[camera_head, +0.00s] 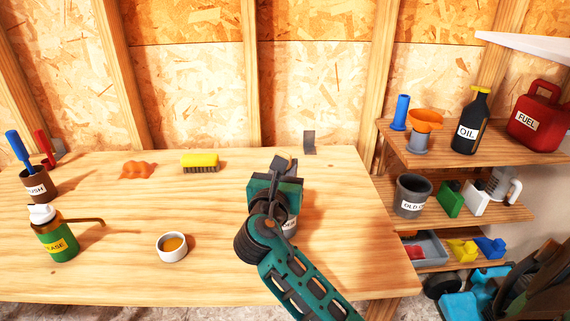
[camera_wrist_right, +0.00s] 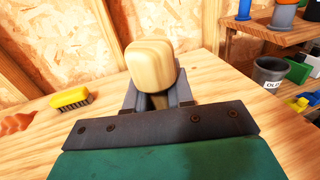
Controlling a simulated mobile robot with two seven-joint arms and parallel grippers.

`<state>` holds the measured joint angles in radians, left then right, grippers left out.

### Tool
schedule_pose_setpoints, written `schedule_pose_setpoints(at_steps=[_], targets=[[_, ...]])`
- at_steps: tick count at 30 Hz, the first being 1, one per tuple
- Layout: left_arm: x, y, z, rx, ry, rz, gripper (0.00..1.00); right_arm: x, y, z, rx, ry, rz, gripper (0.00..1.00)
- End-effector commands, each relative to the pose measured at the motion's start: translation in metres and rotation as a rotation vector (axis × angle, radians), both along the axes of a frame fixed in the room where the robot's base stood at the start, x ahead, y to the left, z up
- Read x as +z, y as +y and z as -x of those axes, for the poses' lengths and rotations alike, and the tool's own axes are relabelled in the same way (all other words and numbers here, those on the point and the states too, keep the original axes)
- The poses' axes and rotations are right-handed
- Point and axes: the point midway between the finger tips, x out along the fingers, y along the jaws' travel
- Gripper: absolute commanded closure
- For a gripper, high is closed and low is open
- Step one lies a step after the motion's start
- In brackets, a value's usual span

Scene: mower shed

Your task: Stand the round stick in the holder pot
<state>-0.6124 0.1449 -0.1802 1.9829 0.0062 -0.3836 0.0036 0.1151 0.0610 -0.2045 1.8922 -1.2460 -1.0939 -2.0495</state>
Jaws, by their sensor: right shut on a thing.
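A pale wooden stick with a rounded end (camera_wrist_right: 152,66) stands up between the fingers of my right gripper (camera_wrist_right: 155,100) in the right wrist view. The gripper is shut on it. In the head view my right gripper (camera_head: 284,165) is over the right part of the workbench, and the stick is mostly hidden there. My left gripper is not in view.
On the workbench (camera_head: 120,275), a brown pot with brushes (camera_head: 38,187), a green grease can (camera_head: 55,242), a white bowl (camera_head: 172,252), an orange rag (camera_head: 137,170) and a yellow brush (camera_head: 199,161) stand left of my arm. Crowded shelves (camera_head: 480,151) are at right.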

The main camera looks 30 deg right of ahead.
Motion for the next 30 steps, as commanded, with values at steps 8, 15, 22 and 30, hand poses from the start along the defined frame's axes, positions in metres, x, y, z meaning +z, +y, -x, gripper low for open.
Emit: schedule_pose_setpoints(at_steps=[8,15,22,30], targets=[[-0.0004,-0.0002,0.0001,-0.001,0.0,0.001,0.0,-0.0015,0.0,0.0,0.0,-0.001,0.001,1.0],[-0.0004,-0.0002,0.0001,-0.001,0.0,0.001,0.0,-0.0013,-0.0001,0.0001,0.0,-0.001,0.0,0.62],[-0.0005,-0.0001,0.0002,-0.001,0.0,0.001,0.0,-0.0012,-0.0001,0.0001,0.0,-0.001,0.0,0.48],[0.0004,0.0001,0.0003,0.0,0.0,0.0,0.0,-0.0009,-0.0008,-0.0003,0.0,-0.001,-0.001,0.48]])
